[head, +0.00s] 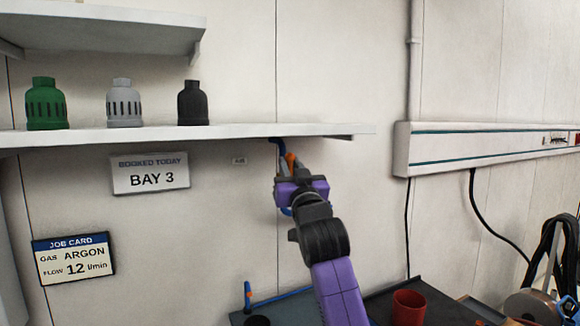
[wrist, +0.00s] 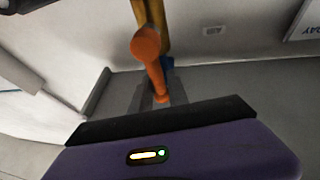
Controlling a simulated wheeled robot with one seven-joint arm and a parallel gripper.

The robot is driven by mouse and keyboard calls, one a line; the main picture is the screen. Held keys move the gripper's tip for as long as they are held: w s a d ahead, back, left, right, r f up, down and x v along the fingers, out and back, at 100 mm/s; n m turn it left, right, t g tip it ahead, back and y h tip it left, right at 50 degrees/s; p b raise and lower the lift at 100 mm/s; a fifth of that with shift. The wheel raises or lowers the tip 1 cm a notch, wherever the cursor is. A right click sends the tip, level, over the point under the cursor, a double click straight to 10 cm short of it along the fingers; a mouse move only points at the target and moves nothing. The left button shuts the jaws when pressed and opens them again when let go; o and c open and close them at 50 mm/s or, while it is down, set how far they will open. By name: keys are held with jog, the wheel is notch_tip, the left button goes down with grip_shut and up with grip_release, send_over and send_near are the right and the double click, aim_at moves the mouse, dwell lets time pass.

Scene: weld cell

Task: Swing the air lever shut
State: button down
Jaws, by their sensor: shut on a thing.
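In the wrist view the lever (wrist: 152,66) runs from a rounded orange end down between my fingers. My gripper (head: 300,185) is shut on the lever; it also shows in the wrist view (wrist: 158,100). In the head view my gripper hides most of the lever and fitting, so the lever's exact angle to the pipe is hard to tell.
A shelf (head: 250,131) with green, grey and black caps lies just above my gripper. A small label (head: 238,160) is on the wall to the left. A red cup (head: 408,307) stands on the dark bench (head: 440,300) below.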

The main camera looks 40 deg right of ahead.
jog(key=shift+a+n, duration=0.1)
jog(key=shift+n, duration=0.2)
jog(key=w+a+f+n+y+b, duration=0.1)
jog(key=a+f+n+y+b, duration=0.2)
jog(key=n, duration=0.9)
jog(key=a+f+n+y+b, duration=0.2)
jog(key=n+y+b, duration=0.6)
jog(key=n, duration=0.5)
jog(key=shift+w+a+f+y, duration=0.4)
jog(key=shift+f+y, duration=0.25)
jog(key=shift+y, duration=0.15)
jog(key=shift+a+f, duration=0.1)
jog(key=c, duration=1.4)
grip_release()
jog(key=shift+s, duration=0.1)
